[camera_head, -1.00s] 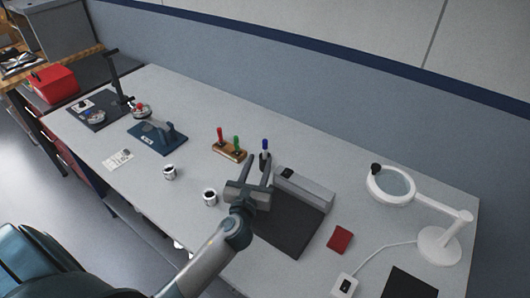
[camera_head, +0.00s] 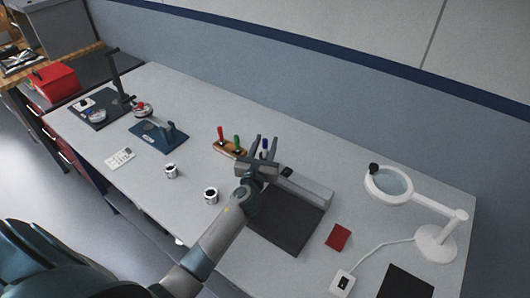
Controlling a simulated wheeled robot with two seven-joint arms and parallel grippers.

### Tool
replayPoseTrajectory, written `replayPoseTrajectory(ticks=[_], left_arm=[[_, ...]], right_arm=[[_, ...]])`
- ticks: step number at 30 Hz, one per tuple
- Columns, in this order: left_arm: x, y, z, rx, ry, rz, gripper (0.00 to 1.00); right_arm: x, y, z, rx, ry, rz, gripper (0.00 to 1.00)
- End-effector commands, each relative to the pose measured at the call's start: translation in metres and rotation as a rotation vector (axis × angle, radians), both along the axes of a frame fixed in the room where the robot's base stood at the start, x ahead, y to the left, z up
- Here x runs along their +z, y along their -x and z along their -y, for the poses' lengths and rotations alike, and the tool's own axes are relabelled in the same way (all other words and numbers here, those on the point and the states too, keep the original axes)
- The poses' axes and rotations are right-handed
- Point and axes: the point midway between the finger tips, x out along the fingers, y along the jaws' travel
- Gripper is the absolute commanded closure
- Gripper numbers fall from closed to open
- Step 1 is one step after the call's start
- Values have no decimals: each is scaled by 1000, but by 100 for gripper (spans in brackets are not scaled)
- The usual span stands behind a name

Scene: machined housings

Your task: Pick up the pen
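A blue pen (camera_head: 265,144) stands upright towards the back of the grey bench, to the right of a wooden holder (camera_head: 225,149). A red pen (camera_head: 220,133) and a green pen (camera_head: 237,141) stand upright in that holder. My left gripper (camera_head: 267,142) is at the blue pen, with its two fingers apart and the pen showing between them. Whether the fingers touch the pen is too small to tell. The pen's lower part is hidden behind the gripper. My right gripper is not in view.
A grey device (camera_head: 305,191) with a dark mat (camera_head: 285,229) is close right of my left gripper. A magnifier lamp (camera_head: 437,243) and red pad (camera_head: 338,237) lie further right. Two small metal cups (camera_head: 171,171) stand left. A blue fixture (camera_head: 160,137) is behind them.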

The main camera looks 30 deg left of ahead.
Motion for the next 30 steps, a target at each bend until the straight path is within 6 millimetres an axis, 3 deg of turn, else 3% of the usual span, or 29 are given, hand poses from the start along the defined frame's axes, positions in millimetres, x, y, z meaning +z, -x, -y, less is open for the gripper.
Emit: replayPoseTrajectory(ticks=[16,30], left_arm=[[-2,-46,-17,1,2,1,65],[-3,-49,-18,0,0,0,65]], right_arm=[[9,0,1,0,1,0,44],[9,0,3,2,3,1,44]])
